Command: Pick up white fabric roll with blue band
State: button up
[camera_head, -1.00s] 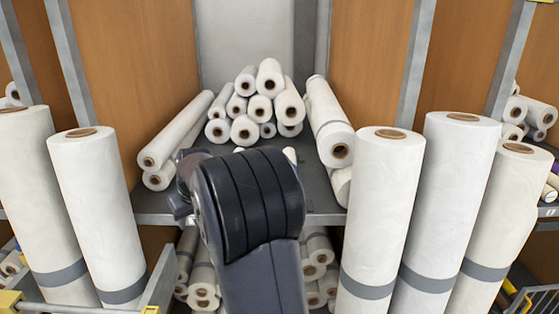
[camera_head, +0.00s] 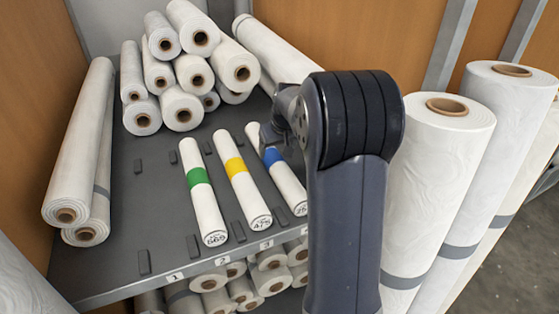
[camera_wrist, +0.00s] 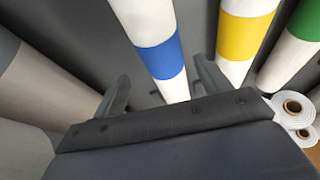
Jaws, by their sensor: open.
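The white fabric roll with the blue band (camera_head: 288,184) lies on the grey shelf, rightmost of three banded rolls; my arm hides part of its right side in the head view. In the wrist view the blue-banded roll (camera_wrist: 147,28) runs between the two fingers of my gripper (camera_wrist: 161,72). The gripper is open, with one finger on each side of the roll near the blue band. I cannot tell whether either finger touches it. In the head view the gripper is mostly hidden behind my arm.
A yellow-banded roll (camera_head: 240,192) and a green-banded roll (camera_head: 202,196) lie to the left. Small dark stops stand on the shelf (camera_head: 125,210) between slots. Plain rolls are stacked behind (camera_head: 195,75) and at left (camera_head: 82,140). Tall upright rolls (camera_head: 435,165) stand at right.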

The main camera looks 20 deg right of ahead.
aim_at(275, 156)
jog(key=shift+o, duration=0.7)
jog(key=shift+w+f, duration=0.15)
jog(key=shift+f, duration=0.4)
jog(key=shift+p+x, duration=0.7)
jog(key=shift+x, duration=2.3)
jog(key=shift+a, duration=0.15)
jog(key=c, duration=1.3)
